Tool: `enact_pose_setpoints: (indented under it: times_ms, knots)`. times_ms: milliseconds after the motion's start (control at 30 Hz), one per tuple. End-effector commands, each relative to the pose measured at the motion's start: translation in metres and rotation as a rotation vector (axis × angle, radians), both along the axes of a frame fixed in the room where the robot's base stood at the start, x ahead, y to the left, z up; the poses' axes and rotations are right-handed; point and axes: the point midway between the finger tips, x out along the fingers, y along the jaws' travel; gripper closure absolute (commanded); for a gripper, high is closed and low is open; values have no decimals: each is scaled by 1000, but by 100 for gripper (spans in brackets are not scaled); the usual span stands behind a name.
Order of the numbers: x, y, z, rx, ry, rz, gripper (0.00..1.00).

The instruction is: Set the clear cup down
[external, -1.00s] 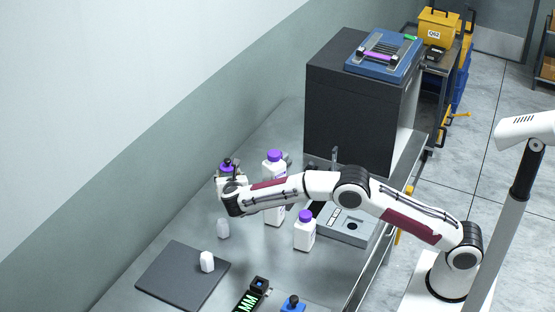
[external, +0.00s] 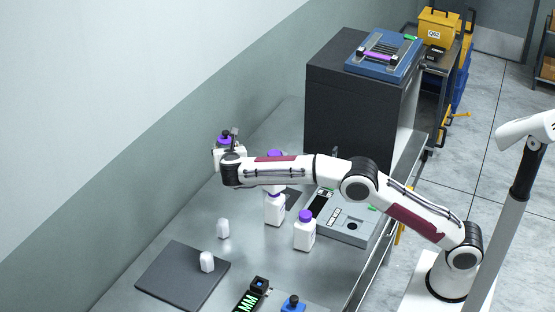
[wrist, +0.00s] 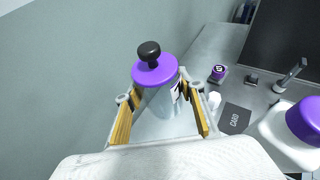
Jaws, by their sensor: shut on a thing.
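The clear cup (wrist: 163,108) has a greyish see-through body and a purple lid with a black knob. My gripper (wrist: 164,97) is shut on it, with the yellow pads on either side of its body. In the external view the cup's purple lid (external: 224,140) shows at the end of my arm, raised above the bench near the wall. My gripper (external: 226,156) hides part of the cup's body there. The cup looks roughly upright. Its base is hidden in both views.
The steel bench (external: 185,225) holds two white bottles with purple caps, one at the front (external: 304,233). Two small whitish pieces stand at left, one on a dark mat (external: 180,280). A grey device (external: 345,228) and a black box (external: 350,110) stand to the right.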

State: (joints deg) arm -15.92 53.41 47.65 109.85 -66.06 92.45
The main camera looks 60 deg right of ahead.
Motion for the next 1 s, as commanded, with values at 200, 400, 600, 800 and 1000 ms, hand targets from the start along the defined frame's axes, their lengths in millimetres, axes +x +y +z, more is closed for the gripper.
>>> enact_pose_setpoints:
  times_ms: [200,400,600,800,1000]
  knots:
    - [1,-25,17,1,-2,6,88]
    - [0,-49,30,0,-4,18,88]
    - [-4,-79,45,0,-3,44,88]
    - [-14,-112,58,0,-2,90,88]
    - [-27,-137,63,0,-1,137,88]
